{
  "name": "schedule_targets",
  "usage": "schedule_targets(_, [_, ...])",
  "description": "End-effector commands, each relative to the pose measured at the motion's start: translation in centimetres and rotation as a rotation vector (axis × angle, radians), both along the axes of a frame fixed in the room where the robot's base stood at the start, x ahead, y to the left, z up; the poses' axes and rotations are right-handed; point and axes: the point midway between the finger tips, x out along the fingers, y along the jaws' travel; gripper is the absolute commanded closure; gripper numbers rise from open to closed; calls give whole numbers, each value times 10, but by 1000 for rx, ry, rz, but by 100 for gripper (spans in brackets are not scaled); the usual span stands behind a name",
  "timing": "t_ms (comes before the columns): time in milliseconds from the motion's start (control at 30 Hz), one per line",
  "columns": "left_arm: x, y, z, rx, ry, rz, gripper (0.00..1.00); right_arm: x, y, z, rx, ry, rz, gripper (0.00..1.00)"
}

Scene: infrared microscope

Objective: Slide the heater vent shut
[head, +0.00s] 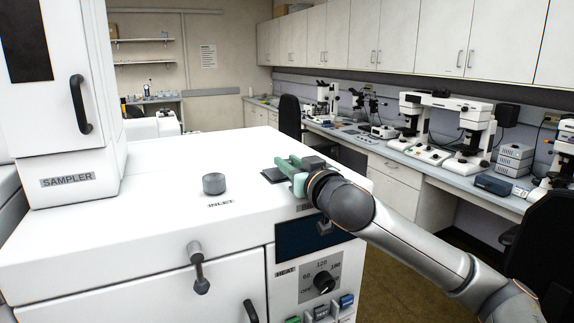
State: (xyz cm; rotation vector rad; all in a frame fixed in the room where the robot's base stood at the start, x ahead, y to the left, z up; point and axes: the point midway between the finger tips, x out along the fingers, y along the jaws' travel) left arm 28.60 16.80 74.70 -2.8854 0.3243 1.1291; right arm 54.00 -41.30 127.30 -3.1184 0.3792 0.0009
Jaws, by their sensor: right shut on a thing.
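The heater vent (272,175) is a dark, flat part on the white top of the instrument, near its right edge. A dark grey block (313,163) shows just right of the fingers and looks like part of the same vent. My right gripper (290,164), with green fingers, reaches in from the right and is shut on the vent's sliding part. The fingers and wrist hide much of the vent, so I cannot tell how far open it is. My left gripper is not in view.
A grey round inlet knob (214,184) stands left of the vent. The white sampler tower (70,100) rises at the left. The front panel has a heat dial (323,283). A bench with microscopes (450,125) runs along the right.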

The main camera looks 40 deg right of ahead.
Motion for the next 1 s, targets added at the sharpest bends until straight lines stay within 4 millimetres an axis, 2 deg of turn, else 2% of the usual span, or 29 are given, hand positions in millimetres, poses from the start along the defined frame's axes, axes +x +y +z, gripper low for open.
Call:
schedule_targets(233, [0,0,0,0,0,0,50,0,5,-3,4,3,14,100])
schedule_targets(267, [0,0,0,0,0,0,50,0,5,-3,4,3,14,67])
schedule_targets(500, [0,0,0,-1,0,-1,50,0,4,-2,2,1,11,40])
schedule_targets(833, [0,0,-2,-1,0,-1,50,-3,3,-1,1,0,7,40])
schedule_targets(1000, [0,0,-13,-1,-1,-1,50,-21,8,-5,-2,0,9,40])
